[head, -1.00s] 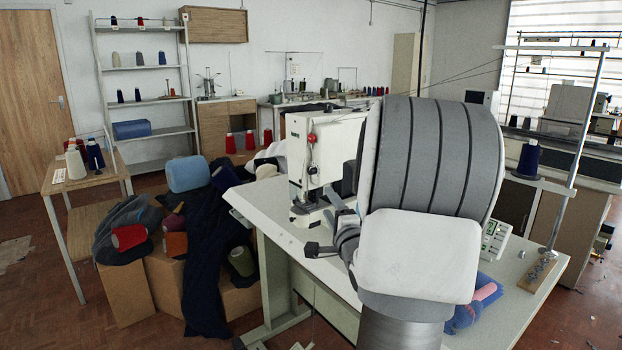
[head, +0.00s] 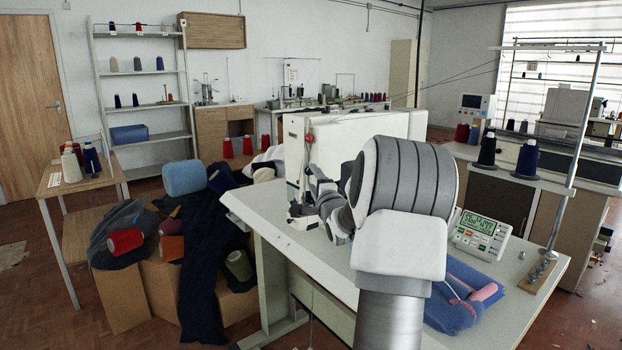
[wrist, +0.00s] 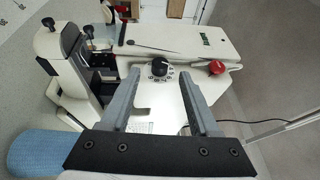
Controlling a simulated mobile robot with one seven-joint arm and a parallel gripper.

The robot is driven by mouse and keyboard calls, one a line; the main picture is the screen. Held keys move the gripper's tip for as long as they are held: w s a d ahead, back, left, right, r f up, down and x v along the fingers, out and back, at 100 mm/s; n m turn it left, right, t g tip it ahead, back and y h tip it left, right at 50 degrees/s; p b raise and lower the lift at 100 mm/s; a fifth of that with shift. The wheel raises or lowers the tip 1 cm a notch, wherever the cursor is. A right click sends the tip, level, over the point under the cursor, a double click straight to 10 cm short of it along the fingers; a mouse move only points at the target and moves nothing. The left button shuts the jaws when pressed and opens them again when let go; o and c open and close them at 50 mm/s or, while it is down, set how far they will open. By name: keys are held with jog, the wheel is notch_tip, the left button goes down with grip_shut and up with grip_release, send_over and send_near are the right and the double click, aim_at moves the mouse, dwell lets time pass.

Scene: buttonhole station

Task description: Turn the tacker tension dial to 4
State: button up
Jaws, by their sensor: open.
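The tacker (head: 297,150) is a white sewing machine on the table, with a red knob (head: 308,138) on its end face. In the wrist view its head (wrist: 180,40) fills the upper middle. The tension dial (wrist: 160,68) is a black round knob on a white plate with numbers around it; its setting is too small to read. The red knob (wrist: 217,67) is to its right. My gripper (wrist: 160,76) is open and empty, its two fingers on either side of the dial in the picture. I cannot tell the remaining distance. In the head view my gripper (head: 312,178) is close to the machine and the dial is hidden.
A control panel with a green display (head: 482,233) stands on the white table (head: 268,207) right of my arm. Folded blue cloth (head: 462,300) lies at the table's front. A thread stand (head: 562,200) rises at the right. Boxes with cloth and spools (head: 160,255) stand left.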

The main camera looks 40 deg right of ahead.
aim_at(310, 173)
jog(key=shift+x, duration=1.75)
grip_shut()
